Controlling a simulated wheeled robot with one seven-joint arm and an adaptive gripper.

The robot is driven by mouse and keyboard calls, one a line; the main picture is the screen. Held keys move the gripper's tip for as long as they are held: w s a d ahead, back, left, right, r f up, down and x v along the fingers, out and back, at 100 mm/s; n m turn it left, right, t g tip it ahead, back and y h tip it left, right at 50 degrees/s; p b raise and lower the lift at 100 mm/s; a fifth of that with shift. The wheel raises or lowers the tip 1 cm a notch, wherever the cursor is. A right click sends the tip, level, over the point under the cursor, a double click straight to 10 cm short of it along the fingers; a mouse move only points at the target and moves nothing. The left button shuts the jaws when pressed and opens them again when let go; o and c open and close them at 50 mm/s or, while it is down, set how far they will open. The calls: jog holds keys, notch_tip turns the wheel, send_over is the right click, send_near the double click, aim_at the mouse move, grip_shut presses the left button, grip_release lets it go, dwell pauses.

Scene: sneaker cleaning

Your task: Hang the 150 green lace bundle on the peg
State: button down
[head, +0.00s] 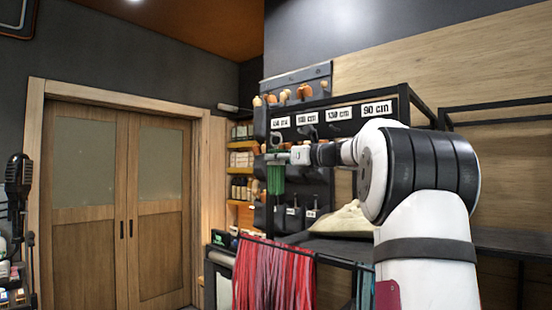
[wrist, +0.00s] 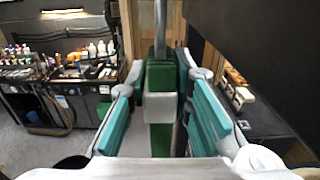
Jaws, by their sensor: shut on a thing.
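The green lace bundle (head: 276,179) hangs upright below my gripper (head: 277,157) in the head view, in front of the dark peg rack. In the wrist view the bundle (wrist: 160,136), with a pale band round it, stands between the teal pads of my gripper (wrist: 166,100), which is shut on it. A grey metal rod (wrist: 161,25) reaches the top of the bundle there; I cannot tell whether the bundle is around it or only beside it. The rack has white length labels; one reads 90 cm (head: 377,110). The leftmost label (head: 281,123) is too small to read surely.
Red and pink laces (head: 272,278) hang from a rail below. A dark shelf (head: 330,248) with a beige heap (head: 342,221) lies under my arm. Orange-handled tools (head: 304,92) hang above the rack. Wooden double doors (head: 122,205) stand at left, with clear room before them.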

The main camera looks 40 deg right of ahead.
jog(key=c, duration=1.3)
grip_release()
jog(key=shift+c, duration=0.2)
